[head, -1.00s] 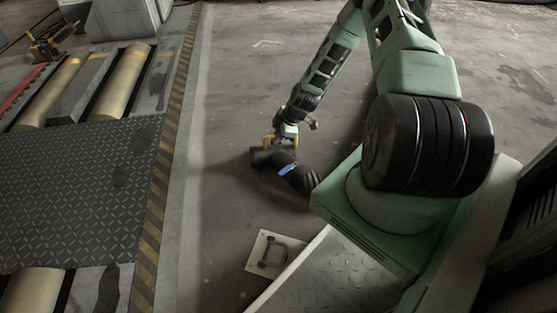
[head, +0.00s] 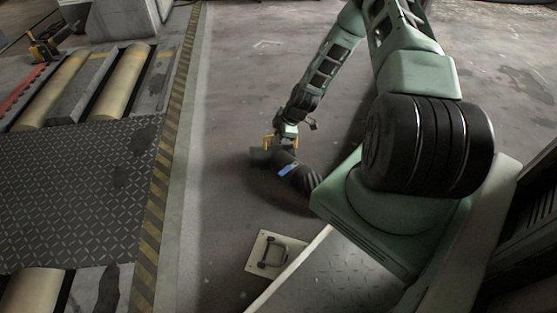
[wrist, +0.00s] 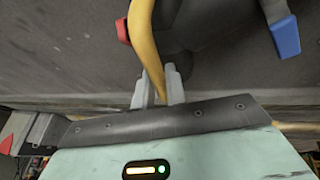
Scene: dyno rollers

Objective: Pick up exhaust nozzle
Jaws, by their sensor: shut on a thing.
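The exhaust nozzle (head: 302,177) is a black, bent, tube-like piece with a blue tab and a yellow handle. It is in the middle of the head view, at the end of my arm, over the grey floor. My gripper (head: 284,138) is above it, shut on the yellow handle. In the wrist view, the two grey fingers of my gripper (wrist: 158,88) close around the yellow handle (wrist: 145,45). The dark nozzle body (wrist: 207,42) lies beyond them, with a red part at left and a blue part at right. I cannot clearly tell the gap under the nozzle.
A plate with a dark handle (head: 273,254) lies on the floor nearer to me. My own base is to the right. Striped edging (head: 163,165) borders the rollers (head: 122,78) and tread plate (head: 85,190) at left. The floor beyond the nozzle is clear.

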